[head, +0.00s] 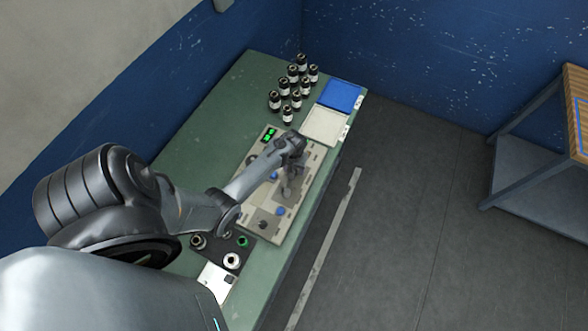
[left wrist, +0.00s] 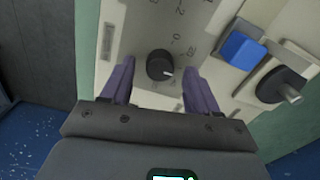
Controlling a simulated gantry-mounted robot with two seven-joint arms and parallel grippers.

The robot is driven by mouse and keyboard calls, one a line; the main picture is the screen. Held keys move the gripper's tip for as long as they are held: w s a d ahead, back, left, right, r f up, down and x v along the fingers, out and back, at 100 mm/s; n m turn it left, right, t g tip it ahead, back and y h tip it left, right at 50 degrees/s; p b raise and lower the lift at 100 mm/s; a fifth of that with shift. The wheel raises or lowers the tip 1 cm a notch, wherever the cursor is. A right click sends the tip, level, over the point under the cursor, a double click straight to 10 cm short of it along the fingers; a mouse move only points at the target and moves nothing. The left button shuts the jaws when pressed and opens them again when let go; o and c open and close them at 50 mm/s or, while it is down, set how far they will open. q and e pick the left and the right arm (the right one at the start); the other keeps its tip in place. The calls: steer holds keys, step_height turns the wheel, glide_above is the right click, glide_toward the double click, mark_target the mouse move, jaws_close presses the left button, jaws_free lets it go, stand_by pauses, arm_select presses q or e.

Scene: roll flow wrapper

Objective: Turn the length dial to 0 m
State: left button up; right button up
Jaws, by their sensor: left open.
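The length dial is a round black knob (left wrist: 160,65) with a white pointer mark, on a beige panel (left wrist: 145,30) in the left wrist view. Its mark points right and slightly down in that view. A printed 0 shows up and to the right of the knob, with a 2 farther up. My left gripper (left wrist: 159,74) is open, its two purple fingers on either side of the knob with a visible gap at each side. In the head view my left gripper (head: 288,190) is over the panel (head: 265,222), and my arm hides part of it. My right gripper is not in view.
A blue button (left wrist: 242,48) and a larger black knob (left wrist: 282,88) are to the right of the dial. On the green table (head: 190,130) stand several dark jars (head: 288,115), a blue tray (head: 341,95) and a white tray (head: 325,125). A green display (head: 269,134) is lit.

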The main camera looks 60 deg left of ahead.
arm_select(q)
steer(key=shift+f, duration=0.45)
steer(key=c, duration=1)
steer(key=shift+c, duration=0.2)
steer(key=shift+r, duration=0.1)
